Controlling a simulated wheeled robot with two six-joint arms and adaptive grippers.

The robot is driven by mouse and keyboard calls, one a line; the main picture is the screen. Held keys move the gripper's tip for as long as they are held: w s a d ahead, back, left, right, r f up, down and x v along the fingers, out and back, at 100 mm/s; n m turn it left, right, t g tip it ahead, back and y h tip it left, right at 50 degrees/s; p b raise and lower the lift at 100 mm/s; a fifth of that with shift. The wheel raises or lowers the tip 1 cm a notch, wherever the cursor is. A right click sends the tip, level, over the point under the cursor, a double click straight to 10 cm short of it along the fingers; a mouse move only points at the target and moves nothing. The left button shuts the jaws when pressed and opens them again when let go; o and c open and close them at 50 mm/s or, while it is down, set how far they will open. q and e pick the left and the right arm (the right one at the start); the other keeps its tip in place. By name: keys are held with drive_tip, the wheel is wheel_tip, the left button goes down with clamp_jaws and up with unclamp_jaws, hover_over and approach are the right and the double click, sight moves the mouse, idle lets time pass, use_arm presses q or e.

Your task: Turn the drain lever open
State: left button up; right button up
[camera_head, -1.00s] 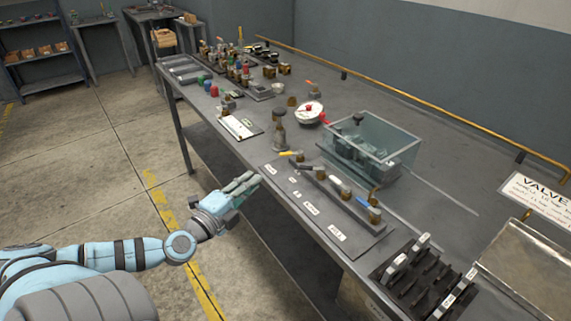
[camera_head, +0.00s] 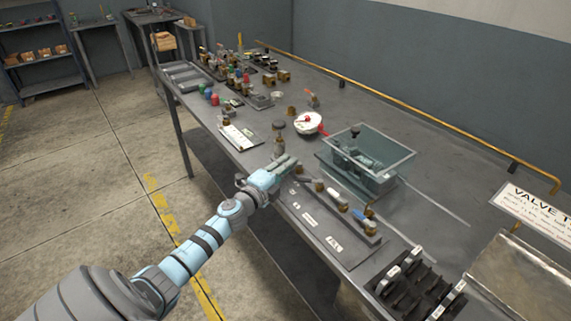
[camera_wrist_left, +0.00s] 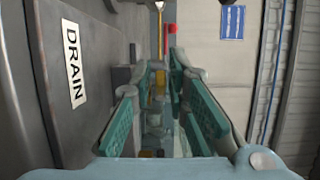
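My left gripper (camera_head: 287,164) is over the near edge of the bench, at the left end of the valve row. In the left wrist view its green-padded fingers (camera_wrist_left: 157,82) are apart. The drain label (camera_wrist_left: 74,64) stands to their left. A yellow piece (camera_wrist_left: 160,83), seemingly the drain lever's handle, shows in the gap between the fingers; I cannot tell whether they touch it. In the head view my gripper hides this lever, so its angle is unclear. My right gripper is in neither current view.
More levers (camera_head: 337,195) follow to the right on the labelled plate (camera_head: 346,250). A clear box (camera_head: 395,165) stands behind them, and a white dial with a red pointer (camera_head: 308,123) is farther back. A dark slotted rack (camera_head: 416,284) is at the near right.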

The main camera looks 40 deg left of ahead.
use_arm(q)
clamp_jaws()
drive_tip(key=shift+s+d+r+n+y, duration=0.1)
drive_tip(key=shift+s+d+n+y, duration=0.1)
drive_tip(key=shift+n+y, duration=0.3)
drive_tip(key=shift+d+n+y, duration=0.25)
drive_tip(key=shift+n+y, duration=0.25)
drive_tip(key=shift+y, duration=0.5)
drive_tip(key=n+g+y, duration=0.1)
drive_tip(key=y, duration=0.1)
drive_tip(key=n+y+b, duration=0.1)
drive_tip(key=shift+s+d+f+n+g+y, duration=0.2)
drive_tip(key=shift+d+n+g+y, duration=0.1)
drive_tip(key=shift+d+g+y, duration=0.1)
drive_tip(key=shift+s+r+n+y, duration=0.15)
drive_tip(key=shift+n+y, duration=0.15)
drive_tip(key=shift+y, duration=0.2)
drive_tip(key=shift+a, duration=0.1)
unclamp_jaws()
